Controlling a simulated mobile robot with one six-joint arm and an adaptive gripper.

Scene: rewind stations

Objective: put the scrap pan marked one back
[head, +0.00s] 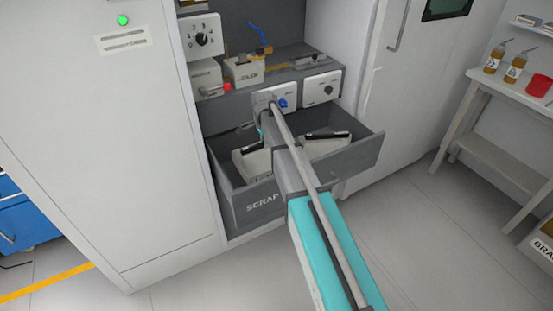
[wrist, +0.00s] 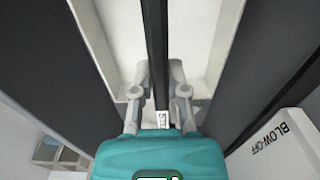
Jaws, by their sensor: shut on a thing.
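A grey drawer marked SCRAP (head: 262,203) stands open in the cabinet. A pale pan with a black handle (head: 252,164) lies in its left part, and another such pan (head: 322,148) lies in its right part. In the wrist view my gripper (wrist: 157,78) is shut on the black handle (wrist: 156,28) of a pale pan (wrist: 108,40). In the head view my arm hides the fingers, which seem to be at the left pan.
A panel marked BLOW-OFF (wrist: 275,145) is close beside my gripper. A side table with bottles (head: 513,70) stands right; the floor between is clear.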

